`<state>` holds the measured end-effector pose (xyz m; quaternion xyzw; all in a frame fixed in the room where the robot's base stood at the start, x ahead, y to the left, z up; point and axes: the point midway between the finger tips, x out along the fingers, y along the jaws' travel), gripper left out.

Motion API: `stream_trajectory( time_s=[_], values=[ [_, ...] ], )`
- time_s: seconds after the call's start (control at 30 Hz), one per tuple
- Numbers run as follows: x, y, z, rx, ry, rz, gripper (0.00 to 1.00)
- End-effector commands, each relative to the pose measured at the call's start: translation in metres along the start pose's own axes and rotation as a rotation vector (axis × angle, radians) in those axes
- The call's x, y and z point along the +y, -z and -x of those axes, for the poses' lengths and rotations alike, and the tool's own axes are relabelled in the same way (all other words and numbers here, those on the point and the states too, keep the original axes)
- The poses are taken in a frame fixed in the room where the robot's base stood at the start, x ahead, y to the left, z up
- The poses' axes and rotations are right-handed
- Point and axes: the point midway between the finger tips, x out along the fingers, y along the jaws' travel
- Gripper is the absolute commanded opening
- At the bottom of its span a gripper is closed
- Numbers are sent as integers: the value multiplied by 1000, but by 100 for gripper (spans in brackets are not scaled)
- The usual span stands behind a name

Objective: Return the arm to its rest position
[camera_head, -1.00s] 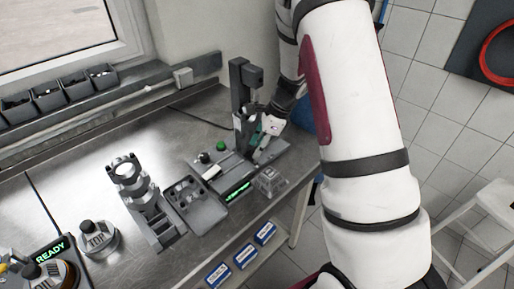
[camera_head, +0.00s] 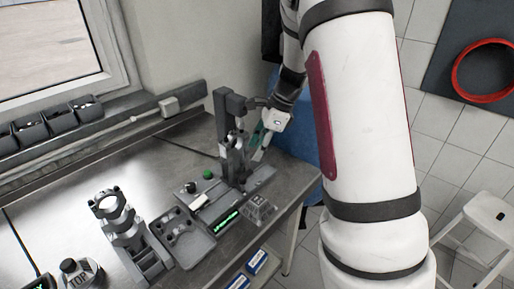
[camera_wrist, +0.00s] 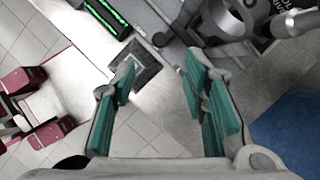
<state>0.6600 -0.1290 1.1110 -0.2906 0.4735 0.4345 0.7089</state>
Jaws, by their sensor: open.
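My gripper (camera_head: 259,134) is open and empty, with its green finger pads pointing down. It hangs just right of the dark upright fixture (camera_head: 229,115) at the bench's right end. A grey metal part (camera_head: 235,158) stands at that fixture. In the wrist view, my gripper (camera_wrist: 160,82) has its fingers spread apart with nothing between them. A grey part with a round opening (camera_wrist: 226,16) lies beyond the right finger. My white arm fills the right-centre of the head view and hides part of the floor and wall.
Small bins (camera_head: 58,120) line the back. A white step stool (camera_head: 478,228) stands on the tiled floor at right.

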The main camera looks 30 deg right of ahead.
Motion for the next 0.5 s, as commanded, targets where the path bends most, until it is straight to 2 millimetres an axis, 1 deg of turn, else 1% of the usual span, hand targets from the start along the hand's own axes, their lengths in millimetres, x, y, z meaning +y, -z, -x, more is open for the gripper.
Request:
stream_trajectory(
  time_s=[0.23,0.3,0.37,0.47,0.5],
  values=[
    [0,0,0,0,0,1,40],
    [2,-3,3,-1,2,18,40],
    [7,-9,8,-3,5,56,40],
    [23,-26,26,-6,13,178,40],
    [32,-33,34,-5,17,245,40]
  ],
)
